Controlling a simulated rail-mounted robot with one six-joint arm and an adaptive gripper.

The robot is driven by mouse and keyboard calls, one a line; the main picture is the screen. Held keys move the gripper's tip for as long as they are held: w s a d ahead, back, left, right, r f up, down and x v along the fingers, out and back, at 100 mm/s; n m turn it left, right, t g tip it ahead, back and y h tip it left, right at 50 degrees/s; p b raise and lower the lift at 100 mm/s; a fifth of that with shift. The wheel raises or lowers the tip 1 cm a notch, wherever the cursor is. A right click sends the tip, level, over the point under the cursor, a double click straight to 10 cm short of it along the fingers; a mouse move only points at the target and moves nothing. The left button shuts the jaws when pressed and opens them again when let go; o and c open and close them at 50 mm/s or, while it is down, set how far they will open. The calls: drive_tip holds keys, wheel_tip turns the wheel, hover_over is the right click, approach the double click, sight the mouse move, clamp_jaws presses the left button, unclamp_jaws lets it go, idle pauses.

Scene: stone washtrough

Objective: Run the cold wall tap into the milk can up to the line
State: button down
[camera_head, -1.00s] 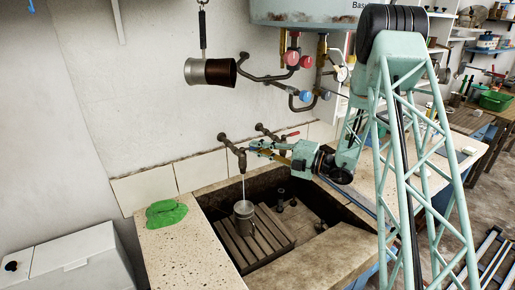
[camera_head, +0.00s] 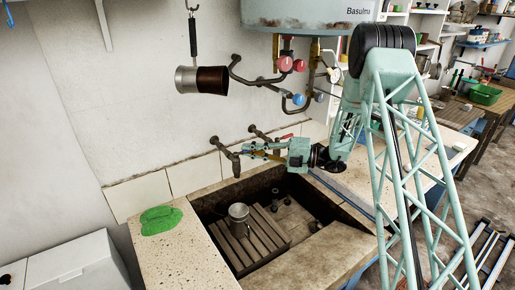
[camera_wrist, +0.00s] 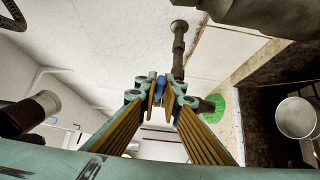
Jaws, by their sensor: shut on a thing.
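The cold wall tap (camera_head: 229,156) sticks out of the wall above the stone trough (camera_head: 205,239). My gripper (camera_head: 246,151) is at this tap. In the wrist view my gripper (camera_wrist: 161,92) is shut on the tap's blue handle (camera_wrist: 161,84). The metal milk can (camera_head: 239,219) stands upright on wooden slats in the trough, below the tap. It also shows at the right of the wrist view (camera_wrist: 297,118). No stream shows between tap and can. The line and the water level cannot be made out.
A second tap with a red lever (camera_head: 287,137) is just right of the cold tap. A two-tone pot (camera_head: 202,79) hangs on the wall. A water heater (camera_head: 312,14) with pipes and valves is above.

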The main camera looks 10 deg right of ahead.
drive_tip(key=c, duration=2.8)
unclamp_jaws()
drive_tip(key=shift+d, duration=0.15)
drive_tip(key=shift+v, duration=5.9)
